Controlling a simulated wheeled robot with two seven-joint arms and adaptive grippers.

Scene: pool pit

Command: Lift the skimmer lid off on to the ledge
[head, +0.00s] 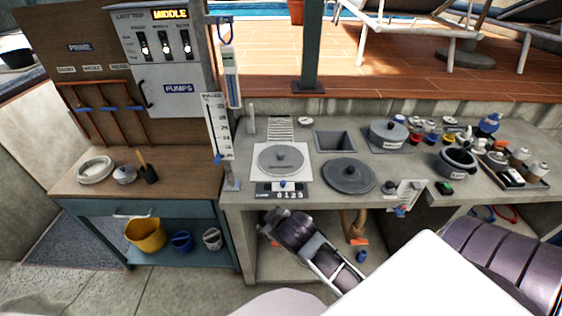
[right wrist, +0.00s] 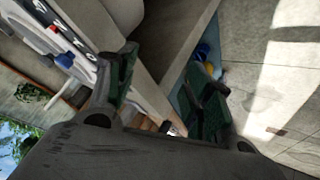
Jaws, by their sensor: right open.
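A grey round lid (head: 281,158) with a small central knob lies on a white square plate behind a dark number display with a blue knob. A darker round lid (head: 348,175) with a knob lies to its right on the counter. I cannot tell for certain which is the skimmer lid. My right gripper (head: 268,220) is low, in front of the counter's front edge, below and apart from both lids. In the right wrist view its green-padded fingers (right wrist: 164,64) are spread and empty. My left gripper is not in view.
The concrete counter (head: 240,196) has a square opening (head: 335,142) behind the darker lid. A grey lidded pot (head: 388,134) and several small items crowd its right side. A post and gauge stand at its left edge. A raised tiled deck (head: 430,72) lies behind.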

